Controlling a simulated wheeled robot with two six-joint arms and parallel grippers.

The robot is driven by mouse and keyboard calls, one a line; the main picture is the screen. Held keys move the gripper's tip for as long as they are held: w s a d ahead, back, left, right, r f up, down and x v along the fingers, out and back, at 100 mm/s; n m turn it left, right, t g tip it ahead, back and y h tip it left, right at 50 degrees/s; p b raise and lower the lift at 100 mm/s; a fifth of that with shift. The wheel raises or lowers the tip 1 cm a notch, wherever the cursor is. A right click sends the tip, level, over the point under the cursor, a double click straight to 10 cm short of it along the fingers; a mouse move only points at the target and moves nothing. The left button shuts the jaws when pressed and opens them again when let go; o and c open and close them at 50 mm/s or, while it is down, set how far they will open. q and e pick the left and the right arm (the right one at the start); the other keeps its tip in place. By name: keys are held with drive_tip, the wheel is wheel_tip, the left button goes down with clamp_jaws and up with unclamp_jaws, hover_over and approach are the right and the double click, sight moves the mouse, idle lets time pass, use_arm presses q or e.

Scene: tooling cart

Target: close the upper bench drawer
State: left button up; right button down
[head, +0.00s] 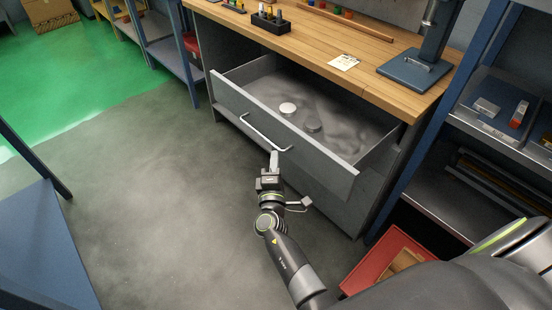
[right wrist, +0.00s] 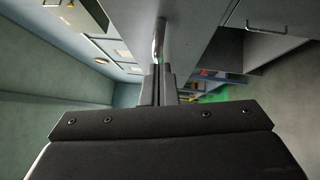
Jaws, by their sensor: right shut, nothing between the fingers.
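The upper bench drawer (head: 285,120) is grey and pulled well out from under the wooden bench top in the head view. In the right wrist view the closed fingers (right wrist: 157,85) point toward the handle. My left gripper is not in view.
The bench top (head: 300,45) carries a black holder (head: 270,21), a paper card (head: 344,62) and a blue-based stand (head: 415,69). A blue-posted shelf (head: 505,150) stands at right, with a red bin (head: 385,255) on the floor nearby. The floor left of the drawer is clear.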

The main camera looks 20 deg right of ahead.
sight(338, 127)
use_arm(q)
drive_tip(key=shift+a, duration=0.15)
